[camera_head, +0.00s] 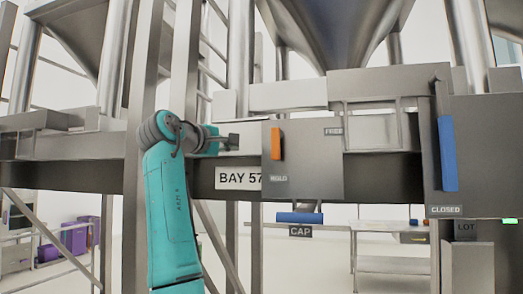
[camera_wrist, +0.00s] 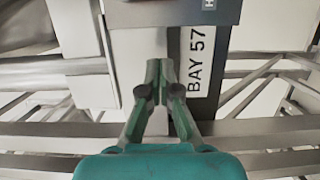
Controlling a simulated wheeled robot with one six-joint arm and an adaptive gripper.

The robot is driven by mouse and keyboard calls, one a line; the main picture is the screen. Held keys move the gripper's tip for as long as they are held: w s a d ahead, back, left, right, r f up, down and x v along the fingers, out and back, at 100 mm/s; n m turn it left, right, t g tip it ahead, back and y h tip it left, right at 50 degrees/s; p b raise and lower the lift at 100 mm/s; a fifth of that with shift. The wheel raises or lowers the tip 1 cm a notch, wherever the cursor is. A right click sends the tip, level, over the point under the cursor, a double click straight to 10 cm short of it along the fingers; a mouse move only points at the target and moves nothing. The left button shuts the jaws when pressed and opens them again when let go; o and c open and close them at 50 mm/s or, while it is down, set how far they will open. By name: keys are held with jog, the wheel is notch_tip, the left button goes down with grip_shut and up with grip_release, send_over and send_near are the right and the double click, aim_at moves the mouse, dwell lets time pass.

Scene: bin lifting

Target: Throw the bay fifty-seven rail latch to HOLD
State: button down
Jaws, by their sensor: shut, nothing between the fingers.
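The rail latch shows as an upright orange handle (camera_head: 276,143) on the left part of a grey plate (camera_head: 310,178) in the head view. A HOLD label (camera_head: 279,179) is below the handle, and a FREE label (camera_head: 333,131) is at the plate's upper right. The BAY 57 sign (camera_head: 238,178) is left of the plate and also shows turned on its side in the wrist view (camera_wrist: 197,62). My gripper (camera_head: 236,141) is left of the plate, apart from the handle. In the wrist view its fingers (camera_wrist: 160,66) are together and empty. The handle is not visible there.
A blue handle (camera_head: 447,153) stands on a panel at right with a CLOSED label (camera_head: 445,210). A blue bar (camera_head: 299,217) with a CAP label (camera_head: 300,231) hangs below the latch plate. Steel posts and a ladder are behind my arm.

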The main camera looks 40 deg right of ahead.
aim_at(277, 144)
jog(key=shift+w+d, duration=0.15)
jog(key=shift+d, duration=1.8)
jog(key=shift+w+d, duration=0.15)
jog(key=shift+d, duration=1.75)
jog(key=shift+w+d, duration=0.15)
jog(key=shift+d, duration=1.8)
